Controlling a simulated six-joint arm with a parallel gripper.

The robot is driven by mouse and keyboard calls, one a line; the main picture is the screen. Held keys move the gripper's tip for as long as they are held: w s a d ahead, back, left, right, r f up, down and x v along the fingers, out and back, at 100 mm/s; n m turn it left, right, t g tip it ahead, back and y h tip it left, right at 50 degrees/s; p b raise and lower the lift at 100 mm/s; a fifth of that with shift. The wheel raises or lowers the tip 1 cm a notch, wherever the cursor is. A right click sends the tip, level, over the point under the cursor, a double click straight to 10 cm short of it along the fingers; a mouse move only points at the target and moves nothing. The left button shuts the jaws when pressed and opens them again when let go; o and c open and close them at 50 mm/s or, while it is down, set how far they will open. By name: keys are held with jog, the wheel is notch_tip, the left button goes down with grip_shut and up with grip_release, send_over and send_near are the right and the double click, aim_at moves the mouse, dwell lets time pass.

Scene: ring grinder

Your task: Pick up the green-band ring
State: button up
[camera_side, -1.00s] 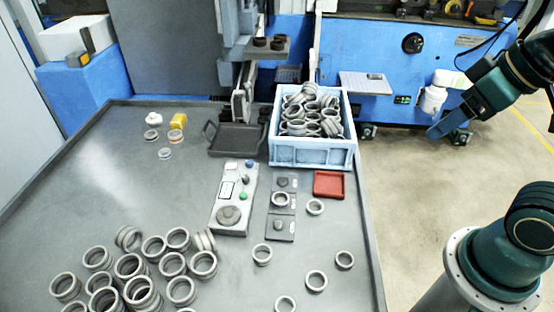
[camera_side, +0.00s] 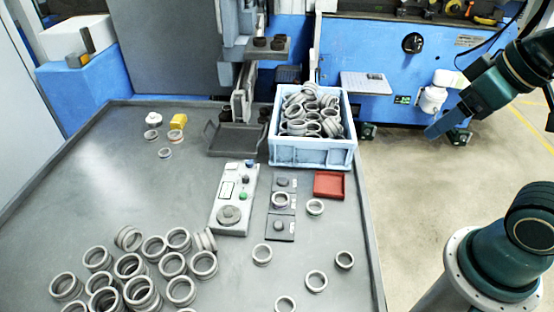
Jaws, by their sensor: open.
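I cannot tell a green band on any ring at this size. Two small rings with faint coloured bands lie at the back left of the table: an upper ring (camera_side: 175,136) by a yellow block and a lower ring (camera_side: 165,153). Single grey rings lie at the front right, such as a grey ring (camera_side: 262,255) and another ring (camera_side: 316,281). My gripper (camera_side: 448,130) is at the right, off the table and above the floor, far from the rings. It is open and nothing shows between its fingers.
A light-blue crate (camera_side: 310,155) full of rings stands at the back right. A control box (camera_side: 233,200), a dark plate (camera_side: 281,228), a red tray (camera_side: 329,185) and a black tray (camera_side: 236,142) are nearby. Several grey rings are heaped at front left. The left middle is clear.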

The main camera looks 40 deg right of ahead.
jog(key=w+f+m+g+y, duration=0.1)
jog(key=w+f+m, duration=0.4)
jog(key=w, duration=0.2)
jog(key=w+f+m+g, duration=0.1)
jog(key=w+f+m, duration=0.3)
jog(key=w+m, duration=0.25)
jog(key=w+d+f+m+y, duration=0.1)
jog(key=w+f+m, duration=0.1)
jog(key=f+m, duration=0.2)
jog(key=w+d+f+m+g+y, duration=0.1)
jog(key=f+m, duration=0.3)
jog(key=f, duration=0.4)
jog(key=w+f+m+y, duration=0.1)
jog(key=w+f+m, duration=0.3)
jog(key=f, duration=0.3)
jog(key=shift+d, duration=0.4)
jog(key=shift+w+f, duration=0.1)
jog(key=shift+f, duration=0.05)
send_over(316, 210)
jog(key=s+d, duration=0.1)
jog(key=d, duration=0.1)
jog(key=shift+a+f, duration=0.2)
jog(key=shift+f, duration=3.75)
jog(key=shift+x, duration=2.55)
